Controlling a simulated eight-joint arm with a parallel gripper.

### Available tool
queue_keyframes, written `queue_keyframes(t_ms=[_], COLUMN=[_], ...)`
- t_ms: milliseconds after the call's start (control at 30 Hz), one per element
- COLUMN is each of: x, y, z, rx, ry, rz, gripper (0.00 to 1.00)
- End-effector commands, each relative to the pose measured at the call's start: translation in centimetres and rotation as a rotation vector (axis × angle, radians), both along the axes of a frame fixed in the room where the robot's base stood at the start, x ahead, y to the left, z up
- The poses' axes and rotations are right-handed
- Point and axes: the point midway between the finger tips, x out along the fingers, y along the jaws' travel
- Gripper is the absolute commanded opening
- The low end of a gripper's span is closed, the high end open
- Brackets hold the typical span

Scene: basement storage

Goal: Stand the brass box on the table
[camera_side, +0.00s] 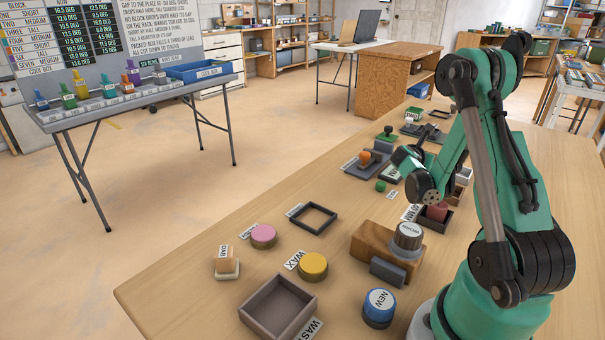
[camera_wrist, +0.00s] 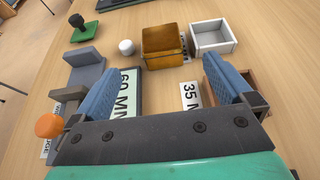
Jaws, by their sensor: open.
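The box appears ahead of the gap between the fingertips, apart from both. I cannot tell for certain whether it rests upright or on a side. In the side view my wrist (camera_side: 428,185) hangs low over the right part of the table (camera_side: 205,270), and I cannot clearly make out the brass box there.
A white open box (camera_wrist: 213,50) stands just right of the brass box, and a white cylinder (camera_wrist: 126,47) just left. Grey blocks (camera_wrist: 85,68) and an orange knob (camera_wrist: 48,125) lie near the left finger. A brown tray (camera_wrist: 262,85) lies by the right finger.

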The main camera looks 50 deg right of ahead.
Motion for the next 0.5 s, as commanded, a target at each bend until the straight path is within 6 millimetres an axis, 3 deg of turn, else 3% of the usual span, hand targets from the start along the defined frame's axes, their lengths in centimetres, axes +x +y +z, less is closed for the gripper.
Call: queue_keyframes(t_ms=[133,267,367,500], x=[0.5,3.2,6.2,9.1], y=[1.3,3.8,7.6,14.8], z=[0.7,2.1,3.8,5.8], rx=[0.012,0.089,0.224,0.493], ry=[-0.038,-0.248,-0.514,-0.885], rz=[0.002,-0.001,-0.029,-0.137], gripper=[1.00,1.00,1.00,1.00])
